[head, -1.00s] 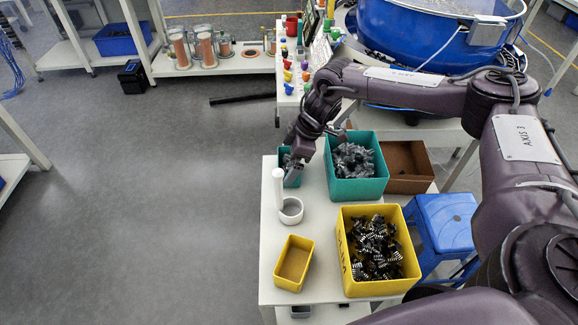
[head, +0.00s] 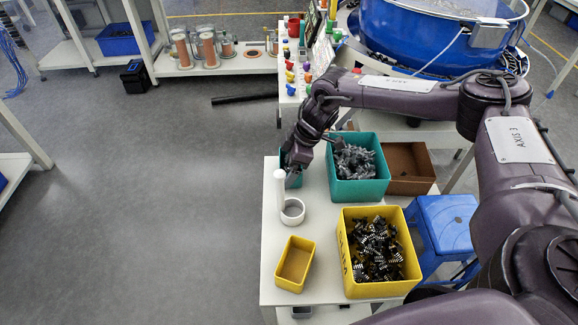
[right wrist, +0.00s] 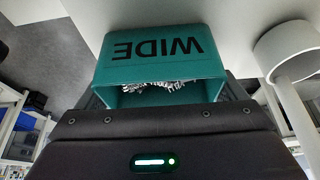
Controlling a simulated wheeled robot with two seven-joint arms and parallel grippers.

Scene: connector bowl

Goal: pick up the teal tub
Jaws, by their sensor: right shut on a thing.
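The small teal tub (head: 294,181) is at the left edge of the white table, mostly covered by my gripper in the head view. In the right wrist view the tub (right wrist: 155,71) shows a wall marked "WIDE", upside down, and grey pieces inside. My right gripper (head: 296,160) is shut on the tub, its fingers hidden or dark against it. I cannot tell whether the tub is clear of the table. My left gripper is not in view.
A larger teal bin (head: 358,188) of grey connectors stands just right. A white post (head: 280,190) and white ring (head: 292,212) stand close in front. A small yellow tub (head: 295,264), a yellow bin (head: 346,282) of black parts and a brown box (head: 412,185) are nearby.

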